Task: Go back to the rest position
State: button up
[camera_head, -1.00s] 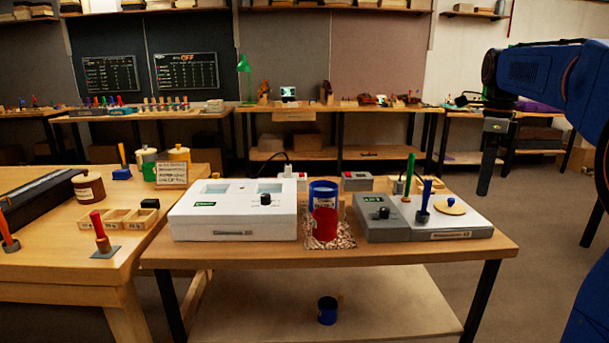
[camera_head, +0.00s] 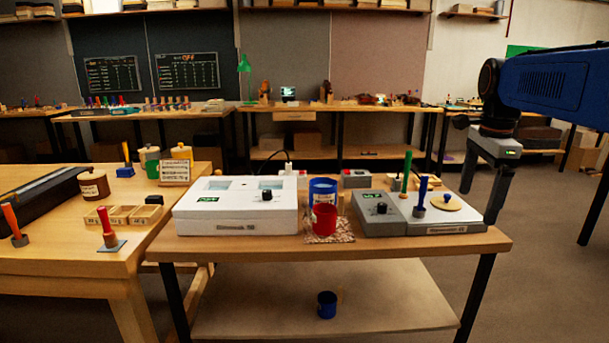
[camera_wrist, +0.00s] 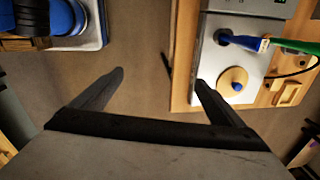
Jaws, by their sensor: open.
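My gripper (camera_head: 482,195) hangs from my blue arm at the right of the head view, beside the right end of the front bench (camera_head: 350,248). Its two dark fingers point down and are spread apart with nothing between them. In the wrist view my gripper (camera_wrist: 160,85) is also open and empty, over bare floor. The bench edge lies right of centre there, with the grey device (camera_wrist: 222,65) and its round tan lid (camera_wrist: 233,80) near the right finger.
On the front bench stand a white box device (camera_head: 236,208), a red cup (camera_head: 324,219), a blue can (camera_head: 322,190) and a grey device (camera_head: 380,213) with green and blue handled tools. A side bench (camera_head: 60,265) is at left. The floor (camera_head: 550,250) right of the bench is clear.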

jog(key=s+a+f+n+t, duration=0.1)
jog(key=s+a+f+n, duration=0.4)
jog(key=s+f+n, duration=0.4)
jog(key=s+a+f+n+t, duration=0.2)
jog(key=s+a+f+n, duration=0.3)
jog(key=s+f+n, duration=0.5)
jog(key=s+f, duration=0.1)
jog(key=s, duration=0.3)
jog(key=shift+s+a+f+t, duration=0.15)
jog(key=shift+s+a+t, duration=0.05)
jog(key=shift+s+t, duration=0.1)
